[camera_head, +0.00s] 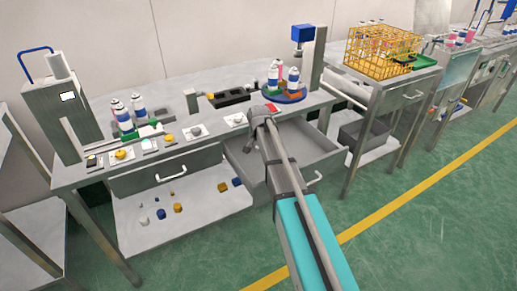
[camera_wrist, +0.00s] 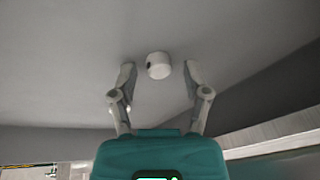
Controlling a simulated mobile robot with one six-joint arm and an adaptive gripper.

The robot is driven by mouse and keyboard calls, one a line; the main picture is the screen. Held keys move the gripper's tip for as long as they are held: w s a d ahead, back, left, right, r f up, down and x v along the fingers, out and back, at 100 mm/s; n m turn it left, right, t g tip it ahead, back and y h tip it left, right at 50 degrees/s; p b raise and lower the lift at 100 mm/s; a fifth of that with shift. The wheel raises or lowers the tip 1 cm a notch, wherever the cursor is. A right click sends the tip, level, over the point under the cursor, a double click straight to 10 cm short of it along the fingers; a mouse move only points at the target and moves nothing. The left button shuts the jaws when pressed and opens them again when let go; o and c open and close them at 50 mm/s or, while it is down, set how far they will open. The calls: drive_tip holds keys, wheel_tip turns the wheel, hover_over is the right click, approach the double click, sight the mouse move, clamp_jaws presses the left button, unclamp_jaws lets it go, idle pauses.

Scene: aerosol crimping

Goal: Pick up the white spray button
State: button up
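The white spray button (camera_wrist: 159,66) is a short white cylinder with a small dark hole in its side. In the wrist view it lies on a plain grey surface, between the fingertips of my gripper (camera_wrist: 160,70). A gap shows on each side, so the fingers are open and do not appear to touch it. In the head view my arm reaches over an open drawer (camera_head: 325,143) under the workbench.
On the workbench (camera_head: 185,78) stand cans on a blue round plate (camera_head: 289,98), more cans on the left (camera_head: 137,104), and a row of small trays with parts (camera_head: 168,139). The lower shelf (camera_head: 205,207) holds several white, blue and yellow caps. A yellow wire basket (camera_head: 378,52) stands right.

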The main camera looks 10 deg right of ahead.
drive_tip(key=c, duration=0.4)
drive_tip(key=shift+c, duration=0.2)
drive_tip(key=shift+r, duration=0.2)
wheel_tip(320, 180, up, 3)
drive_tip(key=p, duration=0.3)
drive_tip(key=shift+f, duration=0.1)
drive_tip(key=s+r+p, duration=0.3)
drive_tip(key=s, duration=0.1)
drive_tip(key=s+r+p, duration=0.3)
drive_tip(key=s, duration=0.2)
drive_tip(key=s+d+r+p, duration=0.1)
drive_tip(key=s+r+p, duration=0.3)
drive_tip(key=s, duration=0.1)
drive_tip(key=shift+d, duration=0.1)
drive_tip(key=shift+d+f, duration=0.1)
idle(0.5)
